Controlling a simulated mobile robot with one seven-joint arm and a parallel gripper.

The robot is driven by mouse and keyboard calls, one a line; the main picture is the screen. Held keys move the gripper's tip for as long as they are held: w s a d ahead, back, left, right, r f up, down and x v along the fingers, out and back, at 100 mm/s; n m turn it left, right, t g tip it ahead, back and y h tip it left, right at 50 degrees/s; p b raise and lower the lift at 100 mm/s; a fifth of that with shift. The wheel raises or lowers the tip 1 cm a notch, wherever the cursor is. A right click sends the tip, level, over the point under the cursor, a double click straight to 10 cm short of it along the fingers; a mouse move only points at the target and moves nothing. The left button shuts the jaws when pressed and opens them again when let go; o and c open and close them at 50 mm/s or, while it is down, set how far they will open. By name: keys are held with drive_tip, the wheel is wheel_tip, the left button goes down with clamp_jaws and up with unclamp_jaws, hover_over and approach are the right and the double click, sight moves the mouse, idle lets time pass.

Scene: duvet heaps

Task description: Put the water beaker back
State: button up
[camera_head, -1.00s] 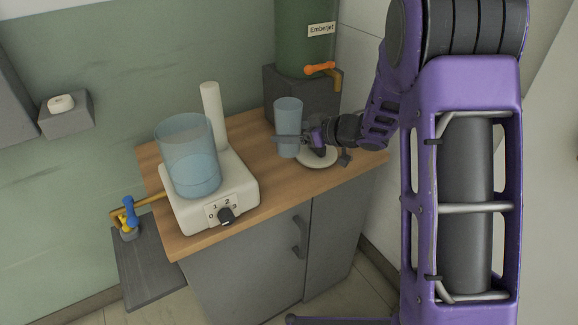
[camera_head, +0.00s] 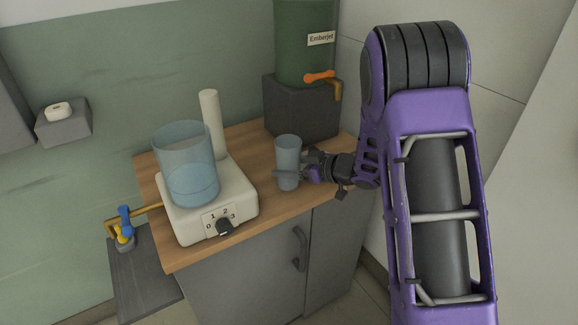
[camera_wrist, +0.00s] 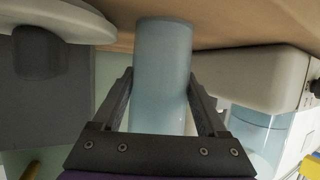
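A small blue translucent beaker (camera_head: 288,155) stands upright between the fingers of my gripper (camera_head: 292,174), over the wooden counter right of the stirrer. In the wrist view the beaker (camera_wrist: 162,75) fills the space between the two dark fingers, which close on its sides. I cannot tell whether its base touches the counter. A larger clear blue beaker (camera_head: 185,150) with liquid in its lower part sits on the white hotplate-like stirrer (camera_head: 240,192). The frames do not label either one as the water beaker.
The wooden counter (camera_head: 268,208) has little bare room between stirrer and arm. A green dispenser marked Emberjet (camera_head: 303,60), with an orange-handled tap (camera_head: 320,77), stands on a grey block (camera_head: 290,108) behind. A pipe with blue and yellow taps (camera_head: 124,222) is at left.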

drive_tip(key=o, duration=0.4)
drive_tip(key=shift+c, duration=0.2)
drive_tip(key=shift+r, duration=0.15)
drive_tip(key=shift+s+d+r, duration=0.1)
drive_tip(key=shift+d+r, duration=0.1)
drive_tip(key=shift+d, duration=0.1)
drive_tip(key=p+v, duration=0.2)
drive_tip(key=v, duration=0.9)
drive_tip(key=shift+s, duration=0.2)
